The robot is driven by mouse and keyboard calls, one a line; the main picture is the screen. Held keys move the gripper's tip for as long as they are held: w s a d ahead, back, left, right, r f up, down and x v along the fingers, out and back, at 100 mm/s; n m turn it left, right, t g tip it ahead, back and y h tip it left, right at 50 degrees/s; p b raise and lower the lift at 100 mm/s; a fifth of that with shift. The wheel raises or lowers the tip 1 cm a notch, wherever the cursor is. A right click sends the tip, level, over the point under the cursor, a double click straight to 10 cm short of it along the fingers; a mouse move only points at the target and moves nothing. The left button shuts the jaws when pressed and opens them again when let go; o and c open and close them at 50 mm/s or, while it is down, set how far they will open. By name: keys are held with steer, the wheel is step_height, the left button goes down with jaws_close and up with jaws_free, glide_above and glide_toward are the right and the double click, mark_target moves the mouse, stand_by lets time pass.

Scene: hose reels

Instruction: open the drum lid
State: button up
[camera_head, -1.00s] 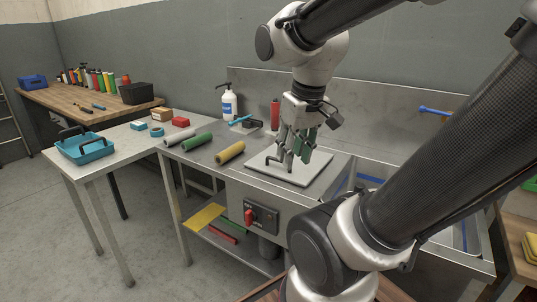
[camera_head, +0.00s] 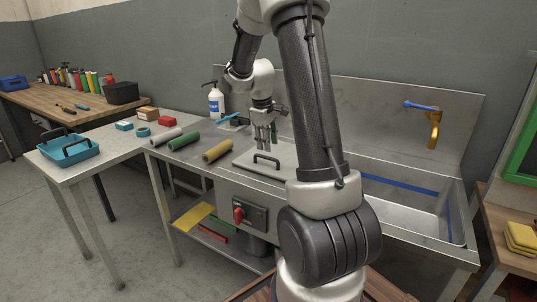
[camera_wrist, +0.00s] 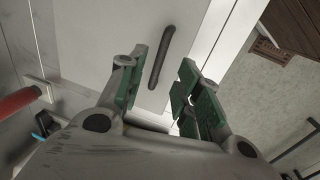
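The drum lid (camera_head: 244,160) is a pale flat square plate lying flat on the steel counter, apparently closed. A dark bar handle (camera_head: 266,157) stands on it. My gripper (camera_head: 263,146) points down just above and behind the handle. In the wrist view my gripper (camera_wrist: 163,90) has its two green-padded fingers spread apart with nothing between the pads. There the handle (camera_wrist: 161,57) shows beyond the fingertips, roughly in line with the gap, over the pale lid (camera_wrist: 105,40). My arm hides the right side of the lid in the head view.
Grey, green and yellow rolls (camera_head: 217,151) lie left of the lid. A soap bottle (camera_head: 216,103) stands behind. A sink basin (camera_head: 405,212) with a yellow tap (camera_head: 434,130) is to the right. A red rotary switch (camera_head: 239,214) sits on the counter front.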

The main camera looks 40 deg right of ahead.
mark_target(268, 158)
steer(key=f, duration=0.3)
steer(key=d+f, duration=0.1)
steer(key=f, duration=0.1)
steer(key=shift+w+f, duration=0.2)
steer(key=shift+f, duration=0.1)
jaws_close()
